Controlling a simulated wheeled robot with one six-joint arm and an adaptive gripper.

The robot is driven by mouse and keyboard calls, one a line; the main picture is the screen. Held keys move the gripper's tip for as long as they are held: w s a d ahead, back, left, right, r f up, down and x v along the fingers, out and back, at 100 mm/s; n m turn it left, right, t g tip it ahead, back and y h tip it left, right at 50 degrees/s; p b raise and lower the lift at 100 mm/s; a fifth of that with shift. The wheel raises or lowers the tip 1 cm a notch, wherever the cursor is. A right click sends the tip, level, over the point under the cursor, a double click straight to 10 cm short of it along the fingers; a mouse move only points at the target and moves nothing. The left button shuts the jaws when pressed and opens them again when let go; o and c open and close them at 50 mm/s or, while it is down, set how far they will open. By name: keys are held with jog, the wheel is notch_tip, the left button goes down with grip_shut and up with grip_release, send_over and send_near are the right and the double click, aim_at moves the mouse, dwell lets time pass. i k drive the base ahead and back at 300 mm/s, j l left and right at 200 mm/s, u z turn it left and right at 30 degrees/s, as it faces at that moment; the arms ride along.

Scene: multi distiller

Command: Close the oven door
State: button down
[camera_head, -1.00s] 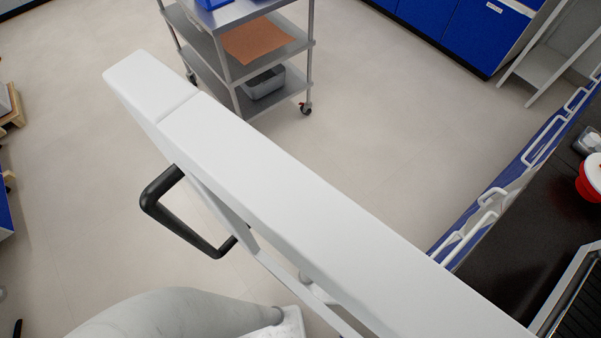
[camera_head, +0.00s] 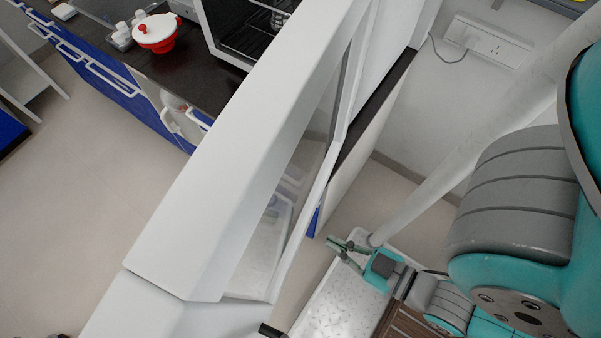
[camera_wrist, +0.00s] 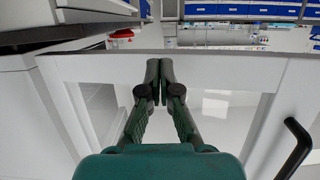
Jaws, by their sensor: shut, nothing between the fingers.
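The oven door (camera_head: 225,165) is a large white frame with a glass window, standing open and filling the middle of the head view. It also crosses the wrist view, where its white frame (camera_wrist: 225,68) and black handle (camera_wrist: 296,150) show; the handle is at the right. The oven (camera_head: 250,22) is behind it at the top, its dark interior and rack partly visible. My gripper (camera_head: 345,246) is to the right of the door in the head view. In the wrist view my gripper (camera_wrist: 158,82) is shut and empty, its fingertips over the door's upper frame; contact cannot be told.
A black counter (camera_head: 150,70) with a red and white pot (camera_head: 156,33) lies left of the oven. Blue drawers with white handles line its front. A wall socket (camera_head: 488,42) is at the upper right. Open floor (camera_head: 75,190) lies at the left.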

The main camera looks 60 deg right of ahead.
aim_at(215, 258)
jog(key=u, duration=0.5)
jog(key=j+u, duration=0.1)
jog(key=u, duration=1.9)
jog(key=i+u, duration=0.1)
jog(key=u, duration=0.4)
jog(key=i+u, duration=0.15)
jog(key=i, duration=1.5)
jog(key=i+z, duration=0.2)
jog(key=i, duration=0.2)
jog(key=i+j+z, duration=0.2)
jog(key=i, duration=0.2)
jog(key=i+j+z, duration=0.2)
jog(key=i, duration=0.2)
jog(key=z, duration=3.3)
